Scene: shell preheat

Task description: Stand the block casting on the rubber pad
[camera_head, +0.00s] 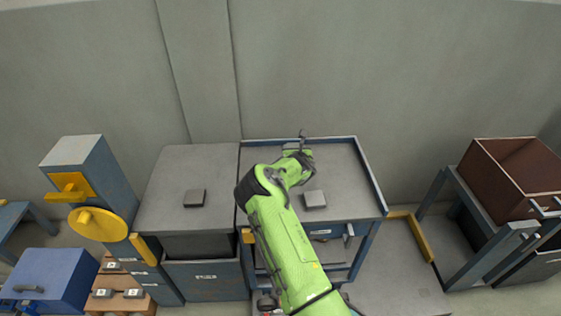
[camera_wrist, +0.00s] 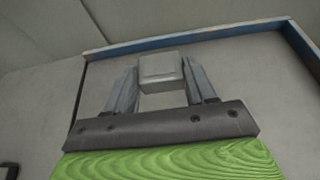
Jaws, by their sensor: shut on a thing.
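My gripper (camera_head: 302,143) is over the back of the right-hand bench in the head view. In the wrist view its two grey fingers are shut on a small light-grey block casting (camera_wrist: 161,72), held at the fingertips. The casting is hard to make out in the head view. A dark flat square, which looks like the rubber pad (camera_head: 194,198), lies on the left-hand bench top, apart from my gripper. A dark edge at the lower left of the wrist view may be the same pad.
A light-grey square block (camera_head: 315,199) sits on the right-hand bench (camera_head: 345,180), right of my arm. That bench has a raised blue rim. The left-hand bench (camera_head: 180,165) is clear around the pad. A brown open box (camera_head: 515,180) stands far right.

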